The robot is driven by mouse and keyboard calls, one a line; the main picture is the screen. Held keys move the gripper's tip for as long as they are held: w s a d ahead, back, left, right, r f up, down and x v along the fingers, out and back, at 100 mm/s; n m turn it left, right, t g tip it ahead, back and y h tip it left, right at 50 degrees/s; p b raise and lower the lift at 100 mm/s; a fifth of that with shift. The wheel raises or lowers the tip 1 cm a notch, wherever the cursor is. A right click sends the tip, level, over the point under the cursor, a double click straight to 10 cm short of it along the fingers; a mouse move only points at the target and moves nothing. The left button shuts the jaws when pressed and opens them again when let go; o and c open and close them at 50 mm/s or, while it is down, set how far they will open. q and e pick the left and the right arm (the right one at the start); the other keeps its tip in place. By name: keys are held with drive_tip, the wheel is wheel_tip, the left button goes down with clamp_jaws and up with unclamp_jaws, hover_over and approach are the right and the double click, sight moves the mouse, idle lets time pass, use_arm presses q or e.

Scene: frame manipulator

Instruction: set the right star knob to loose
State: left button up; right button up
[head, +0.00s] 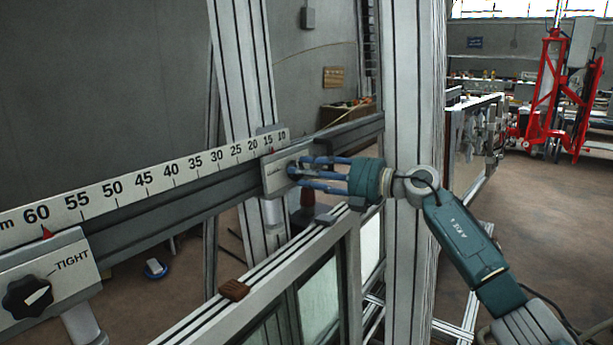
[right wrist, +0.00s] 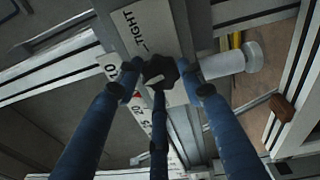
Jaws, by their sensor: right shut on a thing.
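The right star knob (right wrist: 160,70) is black and sits on a light plate (right wrist: 150,28) with a printed TIGHT label. The blue fingers of my right gripper (right wrist: 163,88) are closed around it. In the head view my right gripper (head: 298,172) reaches in from the right to the right carriage plate (head: 271,177) and its fingers hide most of the knob. A pale mark shows on the knob in the right wrist view, but which way it points is hard to tell. My left gripper is not in view.
A ruler scale (head: 145,180) runs along the dark rail. A second black star knob (head: 27,296) at the left has its white pointer towards TIGHT. A thick aluminium post (head: 412,90) stands behind my right arm. A brown block (head: 234,289) lies on the lower frame bar.

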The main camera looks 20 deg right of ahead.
drive_tip(key=n+b, duration=0.1)
drive_tip(key=n, duration=0.3)
drive_tip(key=n+b, duration=0.1)
drive_tip(key=n, duration=0.3)
drive_tip(key=n+h, duration=0.1)
drive_tip(key=n, duration=0.3)
drive_tip(key=shift+f+g+b, duration=0.3)
drive_tip(key=shift+g+b, duration=0.1)
drive_tip(key=shift+f+n, duration=0.1)
drive_tip(key=shift+n, duration=0.2)
drive_tip(key=o, duration=1.1)
drive_tip(key=shift+w+d, duration=0.1)
drive_tip(key=shift+d, duration=0.05)
drive_tip(key=shift+r, duration=0.2)
